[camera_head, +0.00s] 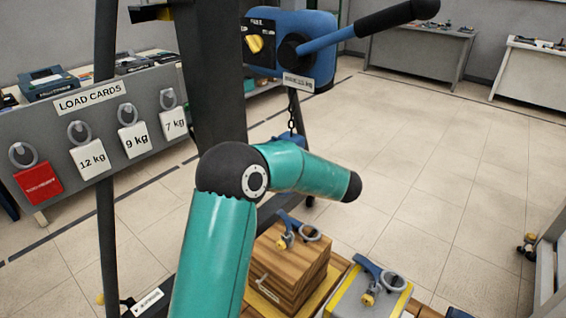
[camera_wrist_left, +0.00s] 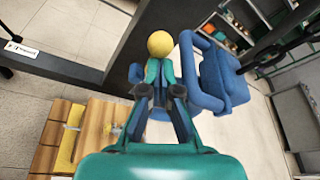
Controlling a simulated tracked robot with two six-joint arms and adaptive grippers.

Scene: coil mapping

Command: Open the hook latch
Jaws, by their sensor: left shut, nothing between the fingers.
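The blue hook (camera_wrist_left: 222,78) hangs at the right of centre in the left wrist view. In the head view a blue part of it (camera_head: 291,139) shows under a chain, mostly hidden behind my teal arm. A yellow ball knob (camera_wrist_left: 160,43) stands beside the hook in the wrist view. My left gripper (camera_wrist_left: 158,71) is shut and empty, its fingertips just below the knob in the picture. I cannot tell whether they touch it. More blue shows behind the fingers. The latch's own position is hard to make out. My right gripper is not in view.
A wooden block load (camera_head: 290,262) and a grey-and-yellow load (camera_head: 368,298), each with a shackle on top, stand below the hook. A blue hoist control box (camera_head: 290,45) with a lever is above. A load-card board (camera_head: 95,140) stands left. Open floor lies right.

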